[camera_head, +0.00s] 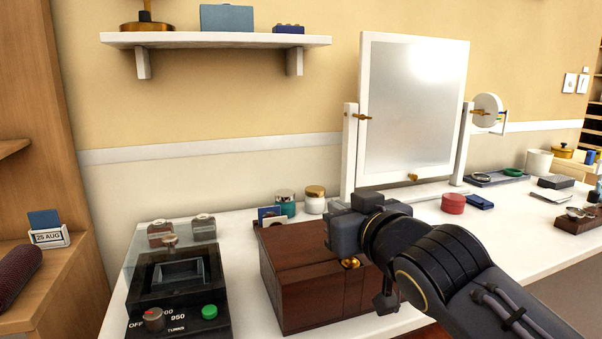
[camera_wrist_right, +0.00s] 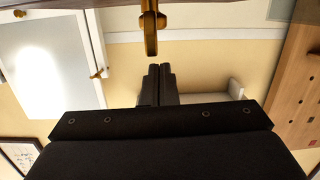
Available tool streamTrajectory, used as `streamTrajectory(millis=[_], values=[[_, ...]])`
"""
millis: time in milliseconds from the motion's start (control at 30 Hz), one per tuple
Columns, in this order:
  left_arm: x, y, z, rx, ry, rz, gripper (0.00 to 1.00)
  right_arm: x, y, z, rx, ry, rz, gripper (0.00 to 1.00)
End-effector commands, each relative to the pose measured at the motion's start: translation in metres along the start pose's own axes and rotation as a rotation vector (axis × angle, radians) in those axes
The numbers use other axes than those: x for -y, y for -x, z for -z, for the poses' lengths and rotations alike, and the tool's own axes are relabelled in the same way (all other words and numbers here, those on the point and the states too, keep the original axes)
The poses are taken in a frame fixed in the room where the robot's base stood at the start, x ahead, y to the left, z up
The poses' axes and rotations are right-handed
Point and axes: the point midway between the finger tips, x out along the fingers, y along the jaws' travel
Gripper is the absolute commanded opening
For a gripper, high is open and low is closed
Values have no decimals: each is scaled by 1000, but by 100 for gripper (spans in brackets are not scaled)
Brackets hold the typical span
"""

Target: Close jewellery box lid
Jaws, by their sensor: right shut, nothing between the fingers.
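The jewellery box (camera_head: 305,300) is a dark reddish-brown wooden box on the white counter, in the lower middle of the head view. Its lid (camera_head: 290,245) lies down flat over the box; my right gripper hides part of it, so I cannot tell whether it is fully seated. A brass catch (camera_head: 350,262) shows at the front; a brass piece also shows at the top of the right wrist view (camera_wrist_right: 151,30). My right gripper (camera_head: 340,232) is over the right part of the box, shut and empty. Its closed fingertips (camera_wrist_right: 160,70) point toward the brass piece, apart from it in the picture. My left gripper is out of view.
A black device with dials (camera_head: 175,290) stands left of the box. Small jars (camera_head: 315,200) and a tilting mirror (camera_head: 412,110) stand behind it. A red round box (camera_head: 453,203) lies to the right. A wall shelf (camera_head: 215,40) hangs above.

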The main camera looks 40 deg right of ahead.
Motion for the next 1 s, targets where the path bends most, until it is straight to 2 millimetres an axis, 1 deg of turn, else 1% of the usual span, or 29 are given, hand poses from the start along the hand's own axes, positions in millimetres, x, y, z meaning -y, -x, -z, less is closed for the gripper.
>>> streamTrajectory(millis=[33, 200, 767, 867, 967, 1000], values=[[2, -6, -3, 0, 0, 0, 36, 0, 1, -5, 0, -1, 0, 0], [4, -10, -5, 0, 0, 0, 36, 0, 4, -9, 0, 0, 0, 0], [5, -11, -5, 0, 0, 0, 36, 0, 5, -10, 1, 0, 0, 0], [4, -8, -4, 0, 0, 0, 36, 0, 5, -6, 1, 0, 0, 0], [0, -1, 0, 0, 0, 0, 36, -1, 3, 6, 2, -1, 1, 0], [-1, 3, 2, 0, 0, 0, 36, -2, 2, 13, 2, -1, 2, 0]])
